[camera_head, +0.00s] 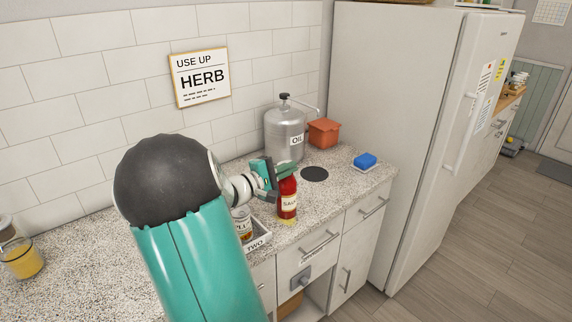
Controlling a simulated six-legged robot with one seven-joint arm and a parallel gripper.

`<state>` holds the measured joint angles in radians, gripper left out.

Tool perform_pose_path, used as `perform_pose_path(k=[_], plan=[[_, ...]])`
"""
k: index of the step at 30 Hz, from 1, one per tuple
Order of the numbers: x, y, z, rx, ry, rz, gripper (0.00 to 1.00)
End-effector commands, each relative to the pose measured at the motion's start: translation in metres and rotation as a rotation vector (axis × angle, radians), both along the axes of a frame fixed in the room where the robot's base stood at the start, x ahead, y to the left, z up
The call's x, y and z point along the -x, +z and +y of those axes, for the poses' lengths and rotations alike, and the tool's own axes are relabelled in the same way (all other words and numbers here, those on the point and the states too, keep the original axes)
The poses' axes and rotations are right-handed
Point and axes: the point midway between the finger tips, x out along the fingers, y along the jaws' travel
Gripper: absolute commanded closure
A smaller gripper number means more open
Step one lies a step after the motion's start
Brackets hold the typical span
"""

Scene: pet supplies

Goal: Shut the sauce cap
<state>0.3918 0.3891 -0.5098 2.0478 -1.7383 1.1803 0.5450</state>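The sauce bottle (288,201) is red with a pale label and stands upright on the speckled counter near its front edge. My gripper (274,178) is teal and grey and reaches in from the left at the height of the bottle's top. It overlaps the upper left of the bottle in this view. The cap is partly covered by the gripper, so I cannot tell whether it is open or closed. I also cannot tell whether my fingers touch the bottle or how far apart they are.
A metal oil can (283,133) and an orange container (324,132) stand behind the bottle. A dark round disc (314,174) and a blue sponge (366,160) lie to its right. A labelled tray (258,241) with a jar (242,222) is at its left. The fridge (395,130) bounds the right.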

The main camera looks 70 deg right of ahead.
Motion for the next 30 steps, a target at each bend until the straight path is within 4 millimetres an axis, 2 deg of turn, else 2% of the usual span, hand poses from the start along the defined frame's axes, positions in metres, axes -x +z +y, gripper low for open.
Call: perform_pose_path(k=[12, 28, 30], plan=[[0.0037, -0.0109, 0.0021, 0.095, 0.000, -0.176, 1.00], [0.0040, -0.0116, 0.0020, 0.107, 0.000, -0.200, 1.00], [0.0041, -0.0115, 0.0020, 0.107, 0.000, -0.200, 0.84]])
